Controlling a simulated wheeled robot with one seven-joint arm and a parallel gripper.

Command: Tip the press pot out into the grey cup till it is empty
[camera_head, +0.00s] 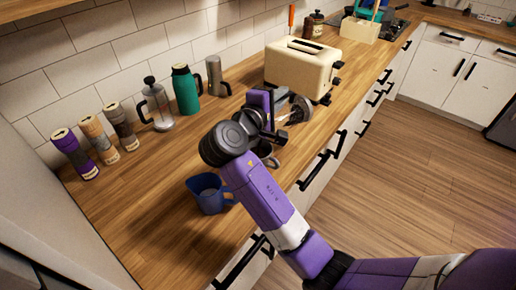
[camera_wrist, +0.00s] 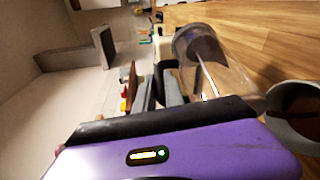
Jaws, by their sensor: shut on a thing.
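My gripper (camera_head: 272,128) is shut on a clear glass press pot (camera_head: 295,108) with grey metal parts and a thin rod. In the wrist view the press pot (camera_wrist: 222,72) is tilted just beyond my fingers (camera_wrist: 162,90). The grey cup (camera_head: 270,157) stands on the counter below my gripper, partly hidden by my arm. In the wrist view the cup (camera_wrist: 290,122) is at the right edge, close to the pot's glass, with dark brown inside. I cannot tell how much liquid is in the pot or whether any is flowing.
A blue mug (camera_head: 208,194) stands on the counter left of my arm. A cream toaster (camera_head: 303,68) stands behind the held pot. Another press pot (camera_head: 157,106), a teal flask (camera_head: 186,90), a grey flask (camera_head: 216,76) and several canisters (camera_head: 99,135) line the wall. The counter's front left is clear.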

